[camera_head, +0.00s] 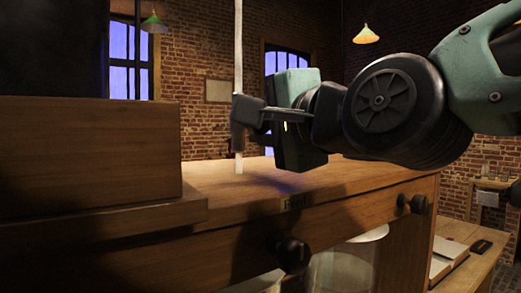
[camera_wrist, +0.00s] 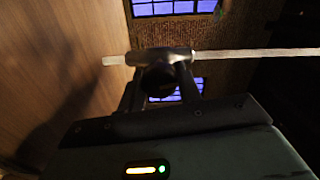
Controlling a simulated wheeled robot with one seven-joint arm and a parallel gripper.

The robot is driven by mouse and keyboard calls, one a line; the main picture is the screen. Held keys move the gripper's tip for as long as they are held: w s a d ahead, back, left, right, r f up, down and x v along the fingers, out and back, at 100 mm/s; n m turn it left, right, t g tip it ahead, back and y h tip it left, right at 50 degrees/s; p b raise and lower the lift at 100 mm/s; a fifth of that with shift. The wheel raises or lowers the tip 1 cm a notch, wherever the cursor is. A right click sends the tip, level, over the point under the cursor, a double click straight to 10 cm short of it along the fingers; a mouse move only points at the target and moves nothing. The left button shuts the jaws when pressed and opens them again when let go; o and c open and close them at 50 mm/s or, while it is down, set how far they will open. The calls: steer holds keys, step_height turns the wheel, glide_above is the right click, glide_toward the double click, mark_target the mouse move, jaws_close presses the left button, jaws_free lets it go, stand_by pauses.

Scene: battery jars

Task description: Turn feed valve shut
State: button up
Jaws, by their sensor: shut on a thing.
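My gripper (camera_head: 240,122) is shut on a long pale rod (camera_head: 239,50) held upright above the wooden bench top. In the wrist view, the fingers (camera_wrist: 161,57) close around the same rod (camera_wrist: 250,54) near its lower end. Whether the rod's tip touches the wood, I cannot tell. A small plate (camera_head: 296,201) that seems to read "Feed" is on the bench's front edge. A dark round knob (camera_head: 292,253) sits below it, apart from my gripper. A second dark knob (camera_head: 418,204) is further right. Which way the knobs are turned is not clear.
A wooden box-like block (camera_head: 85,155) stands at the left of the bench top (camera_head: 360,174). A glass jar (camera_head: 342,271) is under the bench. An open book (camera_head: 447,258) lies on a lower table at right. The bench top near the rod is bare.

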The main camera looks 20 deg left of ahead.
steer(key=shift+f+m+b, duration=0.15)
steer(key=shift+m+b, duration=0.75)
steer(key=shift+b, duration=0.25)
steer(key=o, duration=0.9)
steer(key=shift+o, duration=0.2)
